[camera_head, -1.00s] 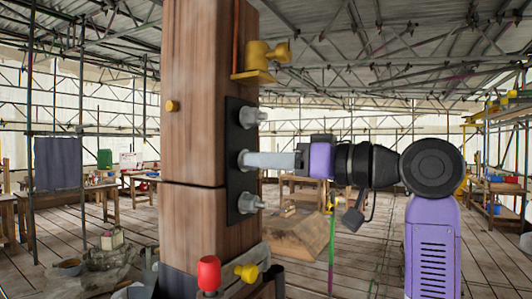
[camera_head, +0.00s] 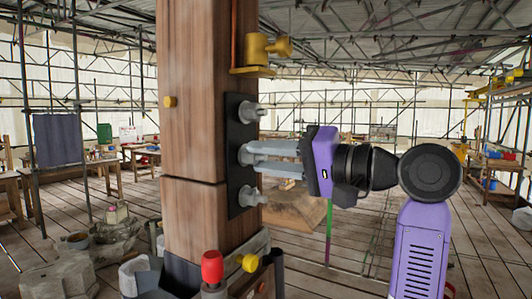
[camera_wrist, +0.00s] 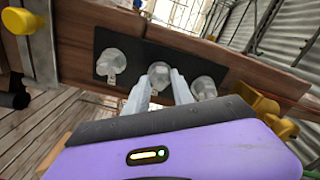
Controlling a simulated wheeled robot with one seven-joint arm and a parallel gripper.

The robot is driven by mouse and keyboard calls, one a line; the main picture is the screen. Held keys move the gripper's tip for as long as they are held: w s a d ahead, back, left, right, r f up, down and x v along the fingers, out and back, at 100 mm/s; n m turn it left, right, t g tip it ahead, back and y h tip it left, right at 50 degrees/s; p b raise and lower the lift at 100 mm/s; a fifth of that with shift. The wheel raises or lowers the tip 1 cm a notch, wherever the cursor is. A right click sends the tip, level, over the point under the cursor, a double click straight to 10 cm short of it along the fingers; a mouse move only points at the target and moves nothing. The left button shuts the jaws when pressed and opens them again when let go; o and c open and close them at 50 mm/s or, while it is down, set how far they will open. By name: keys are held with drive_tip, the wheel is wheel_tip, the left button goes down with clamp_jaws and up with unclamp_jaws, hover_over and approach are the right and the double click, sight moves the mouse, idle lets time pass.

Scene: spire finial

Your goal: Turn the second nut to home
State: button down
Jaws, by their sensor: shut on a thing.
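Three grey nuts sit in a column on a black plate (camera_head: 236,190) on the side of a wooden post (camera_head: 195,100). The top nut (camera_head: 252,112) and bottom nut (camera_head: 250,197) stand free. My gripper (camera_head: 250,156) reaches in from the right and is shut on the middle nut (camera_head: 242,153), which its fingers partly cover. In the wrist view, the two fingers (camera_wrist: 168,82) lie on either side of the middle nut (camera_wrist: 158,70). The other nuts show to its left (camera_wrist: 111,64) and right (camera_wrist: 203,88), clear of the fingers.
A yellow fitting (camera_head: 262,52) juts from the post above the plate. Below are a red-capped part (camera_head: 212,267) and a yellow knob (camera_head: 248,262) near the post's foot. Workbenches and scaffolding stand farther back.

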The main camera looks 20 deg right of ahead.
drive_tip(key=shift+f+m, duration=0.15)
drive_tip(key=shift+m, duration=0.75)
drive_tip(key=c, duration=1.1)
unclamp_jaws()
drive_tip(key=b+v, duration=0.2)
drive_tip(key=v, duration=0.5)
drive_tip(key=shift+s+d, duration=0.25)
drive_tip(key=shift+s, duration=0.05)
